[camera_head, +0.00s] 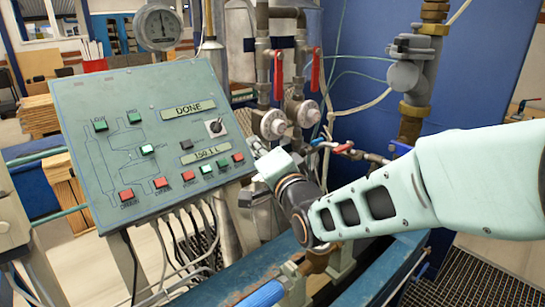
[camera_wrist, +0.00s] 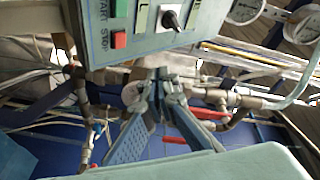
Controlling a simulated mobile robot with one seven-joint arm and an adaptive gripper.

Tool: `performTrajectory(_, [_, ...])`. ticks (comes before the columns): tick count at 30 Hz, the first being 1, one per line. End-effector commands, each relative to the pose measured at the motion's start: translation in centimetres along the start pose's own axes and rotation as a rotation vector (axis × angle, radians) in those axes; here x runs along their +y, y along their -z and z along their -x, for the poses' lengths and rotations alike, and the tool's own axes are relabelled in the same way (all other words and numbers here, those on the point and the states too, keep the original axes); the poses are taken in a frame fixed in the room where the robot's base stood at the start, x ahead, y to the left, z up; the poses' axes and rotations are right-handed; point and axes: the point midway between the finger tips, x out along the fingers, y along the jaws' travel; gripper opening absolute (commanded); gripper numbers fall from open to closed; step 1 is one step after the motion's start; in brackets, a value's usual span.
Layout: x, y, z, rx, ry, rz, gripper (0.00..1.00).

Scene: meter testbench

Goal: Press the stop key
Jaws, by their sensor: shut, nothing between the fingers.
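The stop key (camera_wrist: 119,40) is a red square button with STOP printed beside it, on the grey-green panel (camera_wrist: 147,46) in the wrist view. The green start key (camera_wrist: 118,8) sits next to it. In the head view the stop key appears to be the red button (camera_head: 237,157) at the right end of the bottom row; its label is too small to read. My gripper (camera_wrist: 160,76) is shut and empty, below the panel edge in the wrist view. It is apart from the stop key in that view. In the head view my wrist is just right of the panel, and the fingers are hardly visible.
A black selector knob (camera_head: 215,127) and several other buttons share the panel. The displays read DONE (camera_head: 188,109) and about 150.1 L (camera_head: 206,152). Pipes with red-handled valves (camera_head: 278,75) stand behind my wrist. Cables hang below the panel.

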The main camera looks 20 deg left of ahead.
Motion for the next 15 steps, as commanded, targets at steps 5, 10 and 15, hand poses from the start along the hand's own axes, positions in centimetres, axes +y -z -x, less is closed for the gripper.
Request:
performTrajectory(5, [1.8, -1.6, -1.9, -0.001, 0.0, -0.001, 0.0])
performTrajectory(10, [2.7, -2.5, -3.2, 0.0, 0.002, 0.001, 0.0])
performTrajectory(15, [3.0, -2.9, -3.9, 0.0, 0.001, 0.001, 0.0])
